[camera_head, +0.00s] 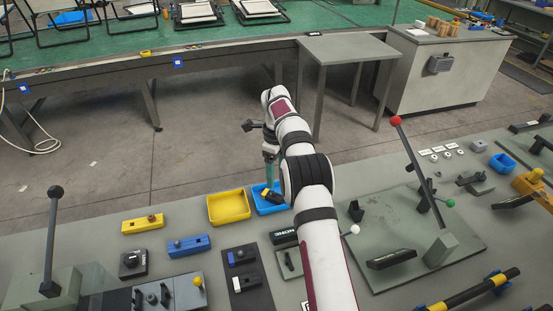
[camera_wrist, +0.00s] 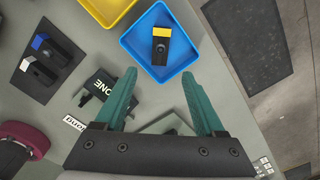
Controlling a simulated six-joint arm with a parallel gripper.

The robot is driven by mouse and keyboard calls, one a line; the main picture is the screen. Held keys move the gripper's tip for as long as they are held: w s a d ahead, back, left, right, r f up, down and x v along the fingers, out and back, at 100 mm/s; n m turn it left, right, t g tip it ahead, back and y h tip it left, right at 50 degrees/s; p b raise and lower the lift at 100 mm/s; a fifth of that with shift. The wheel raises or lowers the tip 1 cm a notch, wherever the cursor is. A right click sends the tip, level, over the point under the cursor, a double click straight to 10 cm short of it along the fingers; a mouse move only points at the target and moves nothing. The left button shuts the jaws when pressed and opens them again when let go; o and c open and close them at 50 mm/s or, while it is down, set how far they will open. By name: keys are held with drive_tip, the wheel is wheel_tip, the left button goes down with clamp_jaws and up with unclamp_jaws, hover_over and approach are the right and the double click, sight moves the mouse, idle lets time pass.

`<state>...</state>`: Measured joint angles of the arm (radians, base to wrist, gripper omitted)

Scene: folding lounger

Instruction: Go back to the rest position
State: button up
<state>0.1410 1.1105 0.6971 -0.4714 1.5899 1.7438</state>
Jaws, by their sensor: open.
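My gripper (camera_head: 270,162) points down near the blue tray (camera_head: 264,208) on the grey workbench, seen past my white arm. In the wrist view the teal fingers of my gripper (camera_wrist: 159,75) are spread apart with nothing between them. The blue tray (camera_wrist: 132,46) lies just beyond the fingertips in that view. A black block with a yellow end (camera_wrist: 161,48) lies inside the tray. In the head view my arm hides part of the bench behind it.
A yellow tray (camera_head: 230,206) stands left of the blue tray. A lever with a black knob (camera_head: 53,230) rises at left, and one with a red knob (camera_head: 410,155) at right. A small grey table (camera_head: 345,47) stands behind the bench across open floor.

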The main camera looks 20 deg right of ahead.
drive_tip(key=s+a+r+n, duration=0.3)
drive_tip(key=s+r+n, duration=0.1)
drive_tip(key=s+r, duration=0.4)
drive_tip(key=s+a+r+n, duration=0.3)
drive_tip(key=s+r+n, duration=0.2)
drive_tip(key=r, duration=0.4)
drive_tip(key=s+a+f+n, duration=0.1)
drive_tip(key=s+n, duration=0.3)
drive_tip(key=s, duration=0.6)
drive_tip(key=s+a+f+n+y, duration=0.1)
drive_tip(key=s+n, duration=0.3)
drive_tip(key=s, duration=0.6)
drive_tip(key=s+a+f+n, duration=0.3)
drive_tip(key=s+n, duration=0.1)
drive_tip(key=s, duration=0.5)
drive_tip(key=shift+s+a+f+n+y, duration=0.2)
drive_tip(key=shift+s+f+n+y, duration=0.1)
drive_tip(key=shift+s+f+y, duration=0.1)
